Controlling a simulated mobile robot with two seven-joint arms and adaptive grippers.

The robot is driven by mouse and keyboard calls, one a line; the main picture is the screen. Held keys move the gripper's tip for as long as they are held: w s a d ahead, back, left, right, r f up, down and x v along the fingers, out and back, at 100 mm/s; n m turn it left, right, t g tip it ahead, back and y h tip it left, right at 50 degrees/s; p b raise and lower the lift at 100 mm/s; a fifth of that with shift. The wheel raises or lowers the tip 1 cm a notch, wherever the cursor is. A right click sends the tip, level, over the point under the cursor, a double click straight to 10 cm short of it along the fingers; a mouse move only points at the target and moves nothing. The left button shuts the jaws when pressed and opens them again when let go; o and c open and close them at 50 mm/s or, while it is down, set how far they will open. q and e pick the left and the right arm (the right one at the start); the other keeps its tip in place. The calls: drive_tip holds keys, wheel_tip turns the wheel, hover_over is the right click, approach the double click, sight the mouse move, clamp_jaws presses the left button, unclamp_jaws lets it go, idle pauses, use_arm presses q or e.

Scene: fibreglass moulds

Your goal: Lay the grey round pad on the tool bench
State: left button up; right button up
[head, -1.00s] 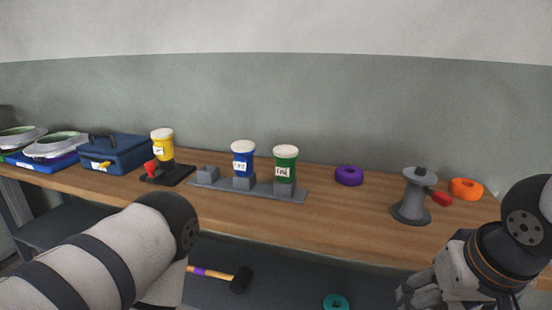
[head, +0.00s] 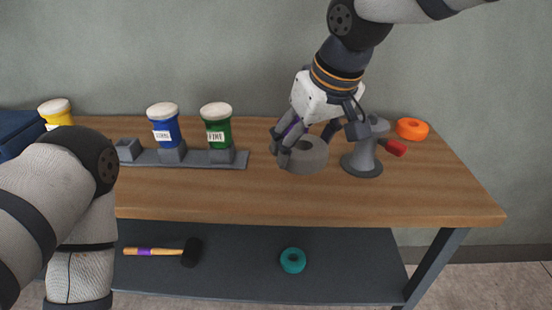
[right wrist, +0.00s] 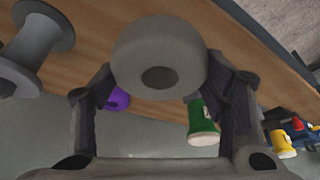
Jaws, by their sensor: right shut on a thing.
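The grey round pad (head: 311,158), a thick ring with a hole in its middle, is held in my right gripper (head: 305,145), which is shut on it. In the right wrist view the pad (right wrist: 160,52) sits between both fingers (right wrist: 160,85), its hole facing the camera. The pad is over the wooden tool bench (head: 300,203), left of the grey spool-shaped stand. I cannot tell whether it touches the top. My left arm comes in at the left, but its gripper is out of view.
A grey stand (head: 362,158) with a red handle and an orange ring (head: 412,129) are at the right. A purple ring (right wrist: 118,99) is partly hidden by my gripper. Green (head: 217,128) and blue (head: 165,128) jars stand left. The bench's front strip is clear. A mallet (head: 168,251) and teal ring (head: 293,260) lie below.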

drive_tip(key=w+f, duration=0.1)
drive_tip(key=f, duration=0.1)
drive_tip(key=w+a+f+b, duration=0.1)
drive_tip(key=w+f, duration=0.1)
drive_tip(key=w+a+f, duration=0.1)
drive_tip(key=w+f, duration=0.1)
drive_tip(key=shift+w+f, duration=0.1)
drive_tip(key=shift+w, duration=0.15)
use_arm(q)
drive_tip(key=shift+s+f+g, duration=0.5)
drive_tip(key=shift+s+f, duration=0.8)
drive_tip(key=shift+s, duration=0.05)
use_arm(e)
drive_tip(key=shift+s+x, duration=0.1)
drive_tip(key=shift+x, duration=0.8)
drive_tip(key=shift+s+x, duration=0.15)
drive_tip(key=shift+x, duration=0.7)
drive_tip(key=shift+d+f, duration=0.2)
drive_tip(key=shift+f, duration=0.1)
drive_tip(key=o, duration=1.1)
